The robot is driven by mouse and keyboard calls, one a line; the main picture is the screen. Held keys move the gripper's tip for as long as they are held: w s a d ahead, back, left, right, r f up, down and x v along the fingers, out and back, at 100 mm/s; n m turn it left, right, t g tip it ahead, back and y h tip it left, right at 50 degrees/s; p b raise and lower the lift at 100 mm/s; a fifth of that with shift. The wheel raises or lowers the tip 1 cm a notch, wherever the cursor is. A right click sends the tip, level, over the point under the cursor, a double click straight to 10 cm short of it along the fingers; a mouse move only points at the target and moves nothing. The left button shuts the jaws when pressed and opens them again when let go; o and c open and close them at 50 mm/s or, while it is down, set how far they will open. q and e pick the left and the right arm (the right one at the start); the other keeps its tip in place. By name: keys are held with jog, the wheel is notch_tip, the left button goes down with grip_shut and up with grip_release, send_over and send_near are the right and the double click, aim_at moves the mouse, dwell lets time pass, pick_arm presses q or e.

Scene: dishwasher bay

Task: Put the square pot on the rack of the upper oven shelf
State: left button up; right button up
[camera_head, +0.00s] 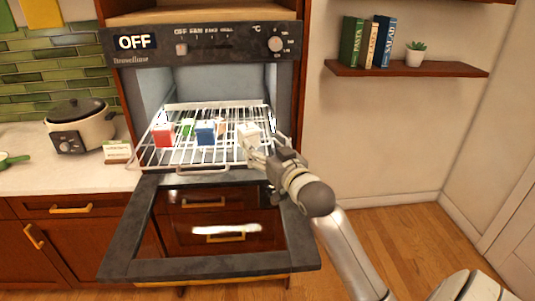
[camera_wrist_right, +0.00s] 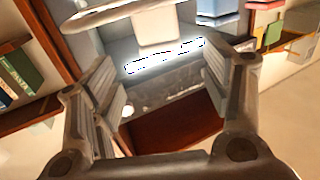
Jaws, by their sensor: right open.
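A small white squarish pot (camera_head: 248,131) sits at the right side of the wire rack (camera_head: 183,158) in the open oven, though its shape is hard to make out. My right gripper (camera_head: 264,147) is at the rack's front right, close beside the white pot. In the right wrist view its fingers (camera_wrist_right: 160,70) are spread with nothing between them. A white body (camera_wrist_right: 157,27), apparently the pot, shows just beyond the fingertips. I cannot tell whether they touch it. My left gripper is not in view.
A red container (camera_head: 163,135), a blue one (camera_head: 205,133) and a green item (camera_head: 187,126) stand on the rack. The oven door (camera_head: 215,268) hangs open below. A cooker (camera_head: 80,125) stands on the left counter. A wall shelf (camera_head: 405,71) holds books and a plant.

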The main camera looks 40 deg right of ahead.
jog(key=shift+s+a, duration=0.15)
jog(key=shift+s, duration=0.7)
dwell(0.7)
